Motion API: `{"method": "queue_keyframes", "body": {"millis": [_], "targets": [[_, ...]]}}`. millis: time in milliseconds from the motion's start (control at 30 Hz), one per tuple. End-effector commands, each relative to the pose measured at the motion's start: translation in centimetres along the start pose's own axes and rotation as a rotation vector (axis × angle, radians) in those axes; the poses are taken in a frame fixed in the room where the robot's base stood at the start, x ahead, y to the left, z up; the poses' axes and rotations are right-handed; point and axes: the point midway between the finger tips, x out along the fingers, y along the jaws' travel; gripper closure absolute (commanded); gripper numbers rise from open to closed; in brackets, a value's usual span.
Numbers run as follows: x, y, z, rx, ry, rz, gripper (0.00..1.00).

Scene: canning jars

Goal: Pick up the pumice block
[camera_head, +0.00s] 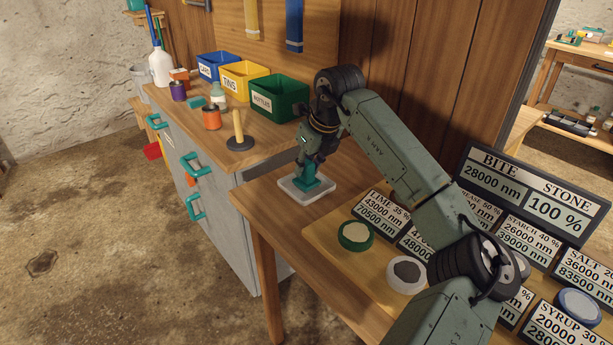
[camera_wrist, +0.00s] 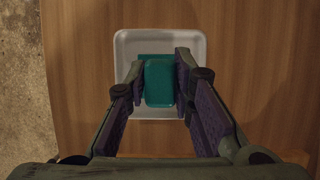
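A teal block with a wider flat base and a raised upper part, which seems to be the pumice block (camera_head: 313,184), is in a shallow white tray (camera_head: 290,193) on the wooden table. In the wrist view the block (camera_wrist: 158,83) is between the two fingers of my gripper (camera_wrist: 160,78), with a finger close against each side of the raised part and no clear gap. The white tray (camera_wrist: 192,42) lies around and below it. My gripper (camera_head: 309,168) points down over the tray in the head view. Whether the base touches the tray is hard to tell.
A wooden board (camera_head: 322,230) with a green-rimmed dish (camera_head: 356,236), a white dish (camera_head: 405,275) and several black labels is right of the tray. A grey cabinet (camera_head: 225,215) behind carries bins, jars and an upright peg (camera_head: 238,127). Bare table lies around the tray.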

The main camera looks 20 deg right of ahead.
Motion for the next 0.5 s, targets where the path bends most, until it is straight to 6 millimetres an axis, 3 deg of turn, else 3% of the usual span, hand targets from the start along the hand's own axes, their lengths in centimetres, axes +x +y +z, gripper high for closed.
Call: {"method": "queue_keyframes", "body": {"millis": [300, 500], "targets": [[-0.01, 0.0, 0.0, 0.0, 0.0, 0.0, 1.0], [-0.04, 0.0, 0.02, 0.0, -0.001, 0.0, 1.0]]}}
